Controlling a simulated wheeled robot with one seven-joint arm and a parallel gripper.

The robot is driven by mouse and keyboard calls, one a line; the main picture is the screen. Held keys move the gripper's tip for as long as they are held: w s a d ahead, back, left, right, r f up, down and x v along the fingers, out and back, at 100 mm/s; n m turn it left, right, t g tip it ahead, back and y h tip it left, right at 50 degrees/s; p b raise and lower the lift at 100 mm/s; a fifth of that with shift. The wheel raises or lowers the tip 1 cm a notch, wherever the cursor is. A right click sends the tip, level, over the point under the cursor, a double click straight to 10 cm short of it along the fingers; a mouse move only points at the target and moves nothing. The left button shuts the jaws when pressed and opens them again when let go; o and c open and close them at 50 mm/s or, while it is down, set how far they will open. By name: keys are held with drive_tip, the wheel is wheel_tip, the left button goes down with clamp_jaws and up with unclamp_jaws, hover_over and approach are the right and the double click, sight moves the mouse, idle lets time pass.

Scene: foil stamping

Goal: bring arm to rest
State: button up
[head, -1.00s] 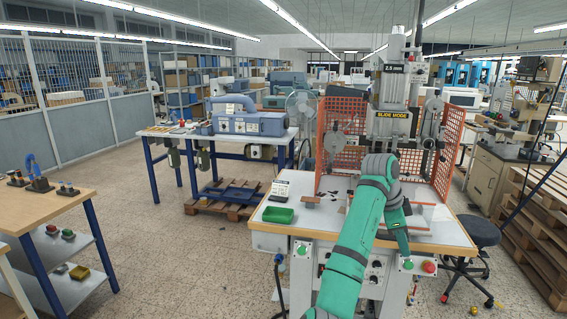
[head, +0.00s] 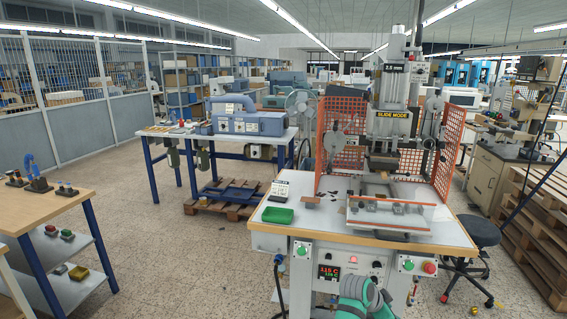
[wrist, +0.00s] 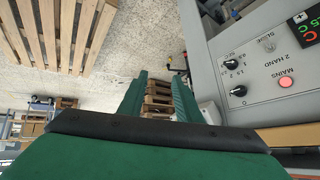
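My gripper (wrist: 158,82) shows in the wrist view as two green fingers apart from each other. The gap between them is empty, with floor and a distant pallet seen through it. In the head view only a green and grey part of my arm (head: 364,298) shows, low in front of the press bench's control panel. The gripper itself cannot be made out there. The hot foil press (head: 393,110) stands on its bench (head: 330,224), clear of my arm.
The control panel (wrist: 270,75) with knobs and a lit red button is close on the right in the wrist view. A green tray (head: 277,215) sits on the bench's left. A stool (head: 478,232) and pallets (head: 535,225) stand right. Open floor (head: 180,255) lies left.

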drive_tip(key=s+a+f+n+t+y, duration=0.1)
drive_tip(key=s+a+f+n+t, duration=0.25)
drive_tip(key=s+a+f, duration=0.4)
drive_tip(key=s+a+f+n+t, duration=0.2)
drive_tip(key=s+a+f+n, duration=0.25)
drive_tip(key=s+f, duration=0.6)
drive_tip(key=s+a+n+t+y, duration=0.1)
drive_tip(key=s+a+n+y, duration=0.1)
drive_tip(key=s+a, duration=0.5)
drive_tip(key=s+a+n+t+y, duration=0.1)
drive_tip(key=s+a+n+t, duration=0.2)
drive_tip(key=s, duration=0.6)
drive_tip(key=s+a+r+n+t+y, duration=0.1)
drive_tip(key=s+a+r, duration=0.5)
drive_tip(key=s+r, duration=0.2)
drive_tip(key=s+a+r+n+t+y, duration=0.1)
drive_tip(key=s+a+r+y, duration=0.1)
drive_tip(key=s+a+r, duration=0.4)
drive_tip(key=s+r, duration=0.3)
drive_tip(key=s, duration=0.2)
drive_tip(key=shift+s+r, duration=0.25)
